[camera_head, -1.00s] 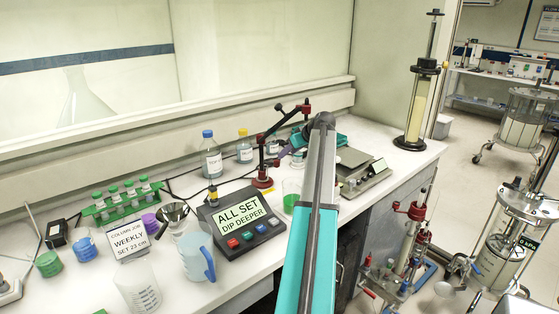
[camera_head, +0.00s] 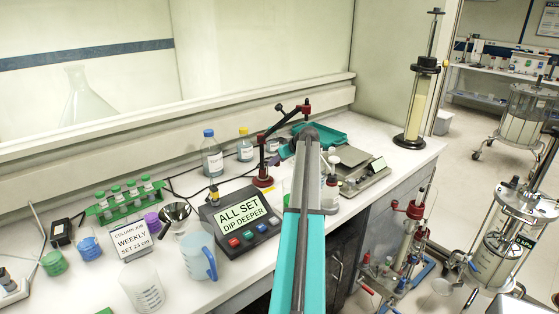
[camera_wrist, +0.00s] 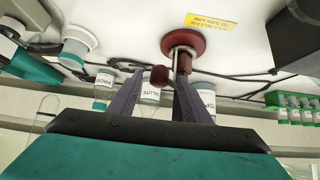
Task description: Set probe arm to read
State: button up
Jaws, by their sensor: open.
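The probe stand has a dark red base (camera_head: 263,181) and an upright post in the head view. Its black arm (camera_head: 287,118) slants up to the right to a dark red clamp (camera_head: 306,107). In the wrist view the red base (camera_wrist: 183,41) and post show beyond my fingers. My gripper (camera_wrist: 159,77) is open, with a dark red knob (camera_wrist: 160,75) appearing between its fingertips; I cannot tell its depth or any contact. The meter (camera_head: 240,220) reads "ALL SET DIP DEEPER". My own arm hides the area below the clamp in the head view.
A blue-capped bottle (camera_head: 211,155) and a yellow-capped bottle (camera_head: 244,146) stand behind the probe stand. A funnel (camera_head: 175,215), blue jug (camera_head: 200,258) and green tube rack (camera_head: 125,200) stand left of the meter. A balance (camera_head: 362,172) sits to the right. Cables cross the bench.

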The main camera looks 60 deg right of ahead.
grip_shut()
jog(key=shift+d+r, duration=0.1)
jog(key=shift+d, duration=0.15)
jog(key=shift+s+a, duration=0.2)
